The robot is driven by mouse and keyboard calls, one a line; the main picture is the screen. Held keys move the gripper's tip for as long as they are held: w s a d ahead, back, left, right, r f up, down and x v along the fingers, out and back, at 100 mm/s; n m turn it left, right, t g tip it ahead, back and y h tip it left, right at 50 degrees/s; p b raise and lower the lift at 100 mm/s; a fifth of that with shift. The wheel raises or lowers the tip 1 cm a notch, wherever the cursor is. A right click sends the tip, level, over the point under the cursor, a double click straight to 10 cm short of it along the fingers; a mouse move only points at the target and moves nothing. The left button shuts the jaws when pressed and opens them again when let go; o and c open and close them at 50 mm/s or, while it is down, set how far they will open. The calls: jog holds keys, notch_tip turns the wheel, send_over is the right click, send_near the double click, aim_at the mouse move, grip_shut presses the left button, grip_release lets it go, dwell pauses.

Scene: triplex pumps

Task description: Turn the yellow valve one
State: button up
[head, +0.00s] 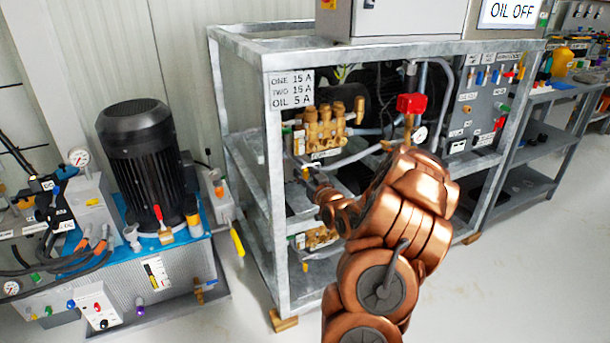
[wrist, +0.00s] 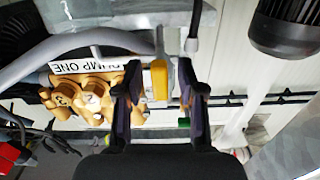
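The yellow valve handle (wrist: 160,82) shows in the wrist view as a short upright yellow lever beside the brass pump (wrist: 92,97), which carries an upside-down "PUMP ONE" label (wrist: 88,66). My gripper (wrist: 158,75) is open, with one dark finger on each side of the handle. A gap shows between the handle and each finger, and I cannot tell the depth between them. In the head view my copper arm reaches into the metal frame, beside the upper brass pump (head: 325,130). My gripper is small and partly hidden there.
The grey metal frame (head: 250,145) has posts and shelf rails around the pumps. A red valve (head: 411,103) and a gauge (head: 420,134) stand right of the upper pump. A black motor (head: 138,150) on a blue base stands left. The floor in front is clear.

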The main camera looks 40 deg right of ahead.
jog(key=shift+s, duration=0.1)
jog(key=v, duration=1.1)
jog(key=shift+s+a, duration=0.15)
jog(key=shift+s, duration=0.2)
dwell(0.4)
jog(key=shift+a, duration=0.15)
dwell(0.4)
